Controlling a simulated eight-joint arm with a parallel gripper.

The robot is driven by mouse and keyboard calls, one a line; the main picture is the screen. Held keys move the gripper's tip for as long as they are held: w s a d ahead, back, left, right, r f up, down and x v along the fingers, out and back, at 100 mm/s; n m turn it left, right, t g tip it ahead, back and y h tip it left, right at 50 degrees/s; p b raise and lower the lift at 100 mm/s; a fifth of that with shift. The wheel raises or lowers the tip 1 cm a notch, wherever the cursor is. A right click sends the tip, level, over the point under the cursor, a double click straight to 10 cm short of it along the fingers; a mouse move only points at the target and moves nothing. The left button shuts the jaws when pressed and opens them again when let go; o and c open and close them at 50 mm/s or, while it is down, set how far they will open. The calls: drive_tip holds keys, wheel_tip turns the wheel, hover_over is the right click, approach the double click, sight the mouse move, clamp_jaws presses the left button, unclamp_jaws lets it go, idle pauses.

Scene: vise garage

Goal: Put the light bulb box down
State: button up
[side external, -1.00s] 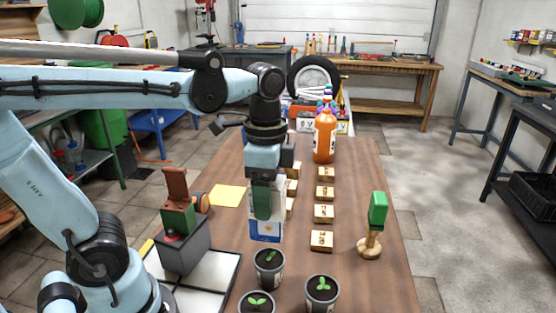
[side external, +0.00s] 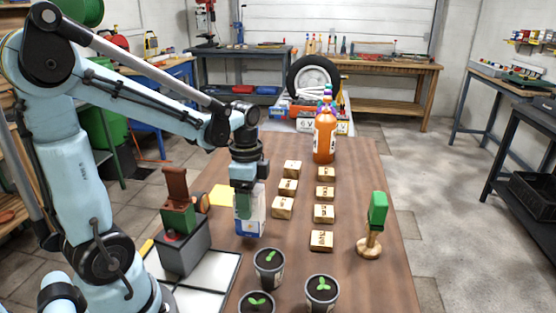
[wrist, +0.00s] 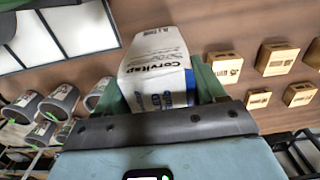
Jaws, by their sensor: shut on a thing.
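The light bulb box (side external: 250,222) is white with a blue lower part in the side external view. My gripper (side external: 245,206) is shut on it, with a green finger across its upper part. The box is upright over the wooden table (side external: 345,190), left of the wooden blocks; I cannot tell whether its bottom touches the table. In the wrist view the box (wrist: 155,65), with printed lettering, sits between the two green fingers of my gripper (wrist: 165,75).
Wooden blocks (side external: 283,208) stand in two rows to the right. Potted seedlings (side external: 269,266) are in front. A yellow sheet (side external: 222,194) lies to the left, near a dark device (side external: 183,245). An orange bottle (side external: 324,137) stands behind, and a green-topped wooden stand (side external: 376,215) is at right.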

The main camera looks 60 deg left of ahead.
drive_tip(key=shift+f, duration=1.15)
drive_tip(key=shift+f, duration=0.15)
drive_tip(key=o, duration=1.1)
wheel_tip(320, 180, up, 12)
drive_tip(key=shift+d+r, duration=0.1)
drive_tip(key=shift+d, duration=0.05)
drive_tip(key=shift+d+n, duration=0.3)
drive_tip(key=shift+s+d+f+n+t, duration=0.1)
drive_tip(key=shift+d+f+n+t, duration=0.65)
drive_tip(key=shift+d+n+t, duration=0.6)
drive_tip(key=shift+s+d+f+n+t, duration=0.15)
drive_tip(key=shift+d+f+n+t, duration=0.75)
drive_tip(key=shift+d+n, duration=0.7)
drive_tip(key=shift+s+d+f+n+t, duration=0.1)
drive_tip(key=shift+d+f+n+t, duration=0.45)
drive_tip(key=shift+d+n+t, duration=0.9)
